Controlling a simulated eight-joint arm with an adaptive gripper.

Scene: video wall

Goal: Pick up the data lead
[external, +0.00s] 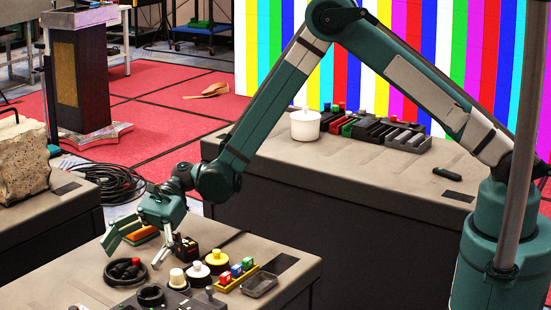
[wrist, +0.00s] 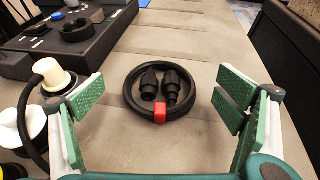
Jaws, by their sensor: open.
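The data lead looks to be the coiled black cable (wrist: 172,88) with two black plugs inside its loop and a red tie at its near edge. It lies flat on the near worktop, and in the external view it is the black coil (external: 124,272) at the left. My gripper (wrist: 164,112) is open and empty, with its green-padded fingers spread to the left and right of the coil in the wrist view. In the external view my gripper (external: 142,245) hangs above and close to the coil, apart from it. The exact height is hard to tell.
A black control box (wrist: 72,38) with knobs stands close to the coil. A cream-topped plug (wrist: 50,78) with a black cable is beside my left finger in the wrist view. Colored blocks (external: 236,271) and a grey tray (external: 260,285) lie to the right. Bare worktop surrounds the coil's right side.

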